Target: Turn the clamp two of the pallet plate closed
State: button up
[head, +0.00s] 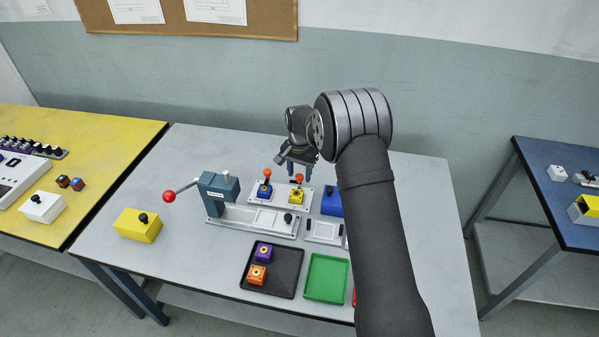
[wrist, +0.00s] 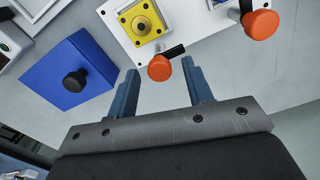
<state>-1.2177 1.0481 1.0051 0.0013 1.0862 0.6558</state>
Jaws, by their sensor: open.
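The pale pallet plate (head: 279,201) carries a blue block (head: 264,190) and a yellow block (head: 296,196). Two clamps with orange knobs stand along its far edge: one (head: 267,173) by the blue block, the other (head: 299,178) by the yellow block. In the wrist view, the knob by the yellow block (wrist: 160,68) has a black arm pointing beside the block, not over it. The second knob (wrist: 261,24) is further right there. Which clamp is number two is not marked. My gripper (wrist: 160,72) is open, its fingertips either side of the yellow block's clamp knob; contact cannot be told.
A blue box with a black knob (wrist: 68,75) stands close beside the plate. A black tray (head: 287,285) and a green tray (head: 326,278) lie nearer. My arm hides the table's right part.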

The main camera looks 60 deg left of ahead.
jog(key=c, duration=1)
jog(key=n, duration=0.4)
jog(key=shift+n, duration=0.3)
jog(key=n, duration=0.4)
jog(key=shift+n, duration=0.3)
jog(key=n, duration=0.4)
jog(key=shift+n, duration=2.4)
